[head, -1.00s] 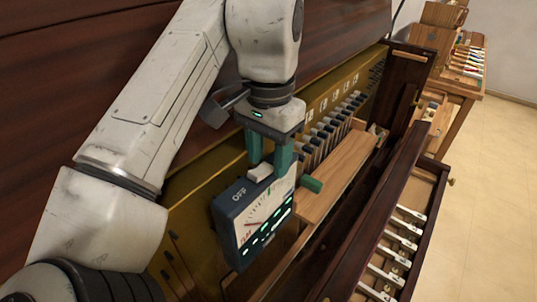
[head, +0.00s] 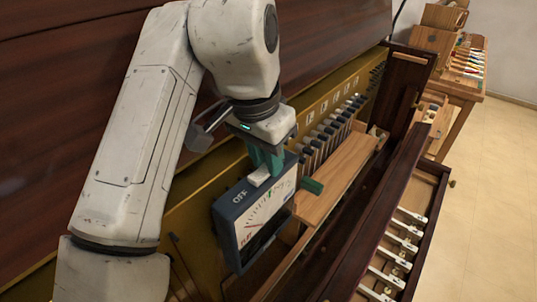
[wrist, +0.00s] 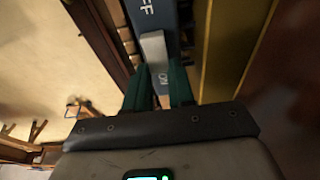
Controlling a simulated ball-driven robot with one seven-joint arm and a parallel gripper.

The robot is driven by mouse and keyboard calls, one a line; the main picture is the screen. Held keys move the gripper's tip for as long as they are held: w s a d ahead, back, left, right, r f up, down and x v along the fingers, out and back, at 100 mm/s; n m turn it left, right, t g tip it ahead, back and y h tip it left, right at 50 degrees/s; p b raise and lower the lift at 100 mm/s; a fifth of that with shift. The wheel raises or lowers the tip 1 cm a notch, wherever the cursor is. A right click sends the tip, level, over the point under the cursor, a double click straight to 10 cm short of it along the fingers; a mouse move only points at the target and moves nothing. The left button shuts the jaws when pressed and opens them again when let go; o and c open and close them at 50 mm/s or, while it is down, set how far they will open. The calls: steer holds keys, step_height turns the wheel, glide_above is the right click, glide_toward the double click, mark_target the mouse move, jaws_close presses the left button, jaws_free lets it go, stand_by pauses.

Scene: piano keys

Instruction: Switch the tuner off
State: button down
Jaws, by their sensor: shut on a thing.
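The tuner (head: 262,212) is a dark blue box with a pale needle dial, tilted in front of the brass-coloured panel. Its dark lower front shows no lit segments. A light grey slide switch (head: 260,176) sits on its top edge, beside the OFF mark. My gripper (head: 266,166) reaches down to the tuner's top, its green fingers closed at the switch. The fingers hide part of the tuner's top.
A green piece (head: 312,186) sticks out right of the tuner. A wooden block (head: 335,178) lies in front of a row of grey-topped pegs (head: 325,132). A side table (head: 465,75) stands behind, with open floor beyond.

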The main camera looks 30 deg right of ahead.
steer(key=shift+a+r+h, duration=0.1)
steer(key=shift+a+h, duration=0.15)
steer(key=shift+h, duration=0.65)
steer(key=c, duration=1)
jaws_free()
steer(key=shift+o, duration=0.2)
steer(key=shift+r, duration=0.1)
steer(key=b+v, duration=0.1)
steer(key=v, duration=0.9)
steer(key=shift+s+r, duration=0.25)
steer(key=shift+s, duration=0.05)
steer(key=shift+a+f, duration=0.1)
steer(key=shift+a, duration=0.05)
